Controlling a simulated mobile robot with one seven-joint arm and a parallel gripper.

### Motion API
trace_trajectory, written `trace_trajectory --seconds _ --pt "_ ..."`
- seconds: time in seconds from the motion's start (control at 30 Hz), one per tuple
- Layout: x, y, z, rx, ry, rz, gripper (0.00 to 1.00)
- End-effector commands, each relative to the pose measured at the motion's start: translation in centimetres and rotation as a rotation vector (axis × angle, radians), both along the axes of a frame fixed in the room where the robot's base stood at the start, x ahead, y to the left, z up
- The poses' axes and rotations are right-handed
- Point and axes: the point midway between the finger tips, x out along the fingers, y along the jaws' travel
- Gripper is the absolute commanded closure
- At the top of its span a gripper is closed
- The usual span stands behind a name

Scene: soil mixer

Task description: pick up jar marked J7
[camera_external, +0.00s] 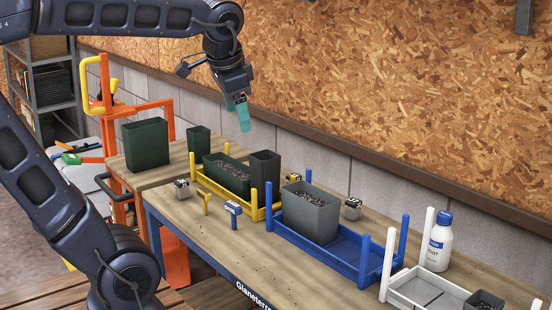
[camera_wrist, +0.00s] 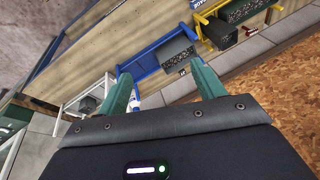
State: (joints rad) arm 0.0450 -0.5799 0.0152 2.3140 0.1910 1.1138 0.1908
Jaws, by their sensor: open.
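No J7 marking is readable in either view, so I cannot tell which container is the jar. A white bottle (camera_external: 437,245) with a blue cap stands upright at the right of the bench; its label text is too small to read surely. My gripper (camera_external: 243,122) hangs above the back of the bench, near the board wall, with green fingers pointing down. In the wrist view my gripper (camera_wrist: 160,71) has its two green fingers spread wide apart, with nothing between them. It touches no object.
A blue rack (camera_external: 345,262) holds a grey bin (camera_external: 309,216) of soil. A yellow rack (camera_external: 225,199) holds a dark green planter (camera_external: 226,176). A white rack (camera_external: 408,300) is at front right. Dark green pots (camera_external: 146,145) stand at left.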

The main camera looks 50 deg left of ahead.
Motion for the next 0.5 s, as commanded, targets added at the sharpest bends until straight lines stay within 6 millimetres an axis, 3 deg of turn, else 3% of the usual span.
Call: trace_trajectory --seconds 0.5 --pt "14.0 3.5 1.8 0.428 0.277 -0.424 0.32"
